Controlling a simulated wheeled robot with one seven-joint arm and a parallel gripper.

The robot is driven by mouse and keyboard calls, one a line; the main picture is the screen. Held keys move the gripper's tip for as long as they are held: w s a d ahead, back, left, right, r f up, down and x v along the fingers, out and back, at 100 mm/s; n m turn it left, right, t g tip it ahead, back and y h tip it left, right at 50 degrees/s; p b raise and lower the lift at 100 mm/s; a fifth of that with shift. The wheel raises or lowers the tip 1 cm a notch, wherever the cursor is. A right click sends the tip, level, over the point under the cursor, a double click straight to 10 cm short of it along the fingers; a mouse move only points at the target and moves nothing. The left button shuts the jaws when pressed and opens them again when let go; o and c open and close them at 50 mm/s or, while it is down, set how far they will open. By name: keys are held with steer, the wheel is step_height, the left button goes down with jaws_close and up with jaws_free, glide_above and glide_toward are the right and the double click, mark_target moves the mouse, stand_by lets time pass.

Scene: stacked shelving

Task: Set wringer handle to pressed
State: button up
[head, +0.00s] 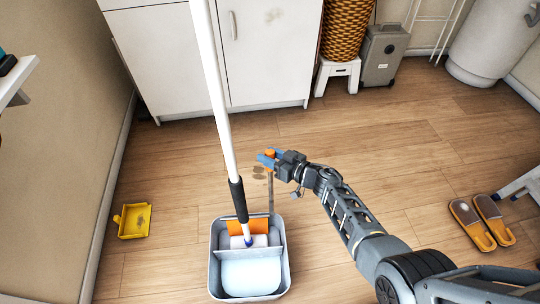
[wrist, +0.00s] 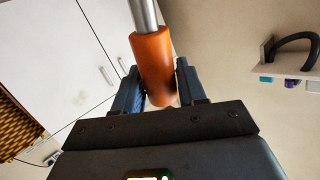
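The wringer handle is a thin upright metal rod with an orange grip (wrist: 153,62) at its top. In the head view the orange grip (head: 270,153) shows above the far right side of the grey mop bucket (head: 214,262). My gripper (head: 267,157) has its blue fingers at the grip. In the wrist view my gripper (wrist: 160,88) has one finger against each side of the grip, near its end. An orange wringer plate (head: 248,227) is inside the bucket. A mop (head: 222,110) with a white pole stands in the bucket, leaning left.
A yellow dustpan (head: 134,221) lies on the floor at left. Orange slippers (head: 472,224) lie at right. White cabinets (head: 180,60), a white stool (head: 337,72) and a grey case (head: 383,55) stand at the back. The wooden floor between is mostly clear.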

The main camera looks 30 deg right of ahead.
steer(key=shift+o, duration=1.4)
steer(key=shift+r, duration=0.1)
steer(key=shift+s+d+r+p, duration=0.1)
steer(key=shift+s+d+p, duration=0.1)
steer(key=shift+s+p, duration=0.15)
steer(key=p+v, duration=0.2)
steer(key=v, duration=0.5)
